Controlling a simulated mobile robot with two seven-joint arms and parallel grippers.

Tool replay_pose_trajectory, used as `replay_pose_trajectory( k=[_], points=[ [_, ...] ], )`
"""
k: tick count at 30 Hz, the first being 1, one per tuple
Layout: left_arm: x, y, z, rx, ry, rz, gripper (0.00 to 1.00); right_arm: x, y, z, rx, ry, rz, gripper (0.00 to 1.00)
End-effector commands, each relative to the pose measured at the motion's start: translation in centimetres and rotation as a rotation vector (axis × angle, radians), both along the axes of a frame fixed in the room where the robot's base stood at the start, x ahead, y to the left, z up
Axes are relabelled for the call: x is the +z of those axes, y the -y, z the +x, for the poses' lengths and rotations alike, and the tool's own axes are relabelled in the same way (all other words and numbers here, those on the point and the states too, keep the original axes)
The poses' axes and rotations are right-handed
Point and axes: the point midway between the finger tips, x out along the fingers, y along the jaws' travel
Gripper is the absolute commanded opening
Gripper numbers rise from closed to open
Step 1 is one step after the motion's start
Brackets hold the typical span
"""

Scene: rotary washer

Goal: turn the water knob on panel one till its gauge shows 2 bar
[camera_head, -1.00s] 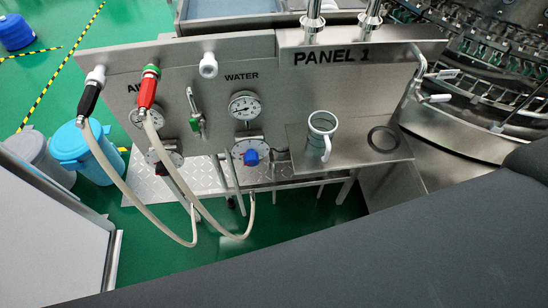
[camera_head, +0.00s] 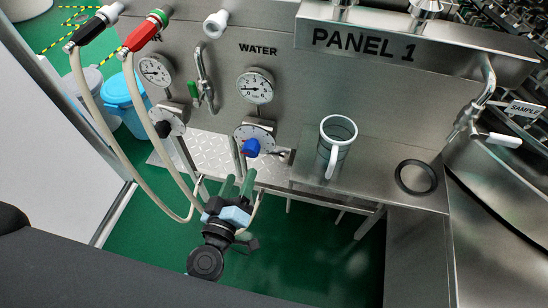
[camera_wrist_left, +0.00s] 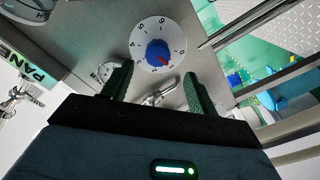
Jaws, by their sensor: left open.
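The blue water knob (camera_head: 251,147) sits on its round dial on panel one (camera_head: 365,46), below the word WATER. The water gauge (camera_head: 255,86) is above it; its needle reading is too small to tell. In the left wrist view the blue knob (camera_wrist_left: 158,52) with a red mark stands in a white numbered dial, beyond and between the fingertips. My left gripper (camera_head: 237,183) is open and empty, below and a little left of the knob, its green fingers pointing up towards it, apart from it. In the wrist view the fingers (camera_wrist_left: 155,85) stand wide apart. My right gripper does not show.
A white-handled mug (camera_head: 337,140) and a black ring (camera_head: 416,177) are on the steel shelf to the right. Black and red hose connectors with pale hoses (camera_head: 147,120) hang at the left. The air gauge (camera_head: 155,71) and a green-handled valve (camera_head: 193,88) are left of the water gauge.

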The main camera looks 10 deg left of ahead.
Motion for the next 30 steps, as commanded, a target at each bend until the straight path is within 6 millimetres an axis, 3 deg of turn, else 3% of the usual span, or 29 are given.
replay_pose_trajectory(
  k=[11,24,30],
  points=[
    [0.2,-0.1,1.0,0.013,0.011,-0.015,0.59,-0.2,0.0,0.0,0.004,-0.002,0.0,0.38],
    [0.2,0.1,6.9,0.012,0.01,-0.015,0.59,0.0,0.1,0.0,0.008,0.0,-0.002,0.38],
    [0.1,0.2,8.2,0.011,0.009,-0.015,0.59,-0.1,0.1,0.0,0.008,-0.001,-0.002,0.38]
  ],
)
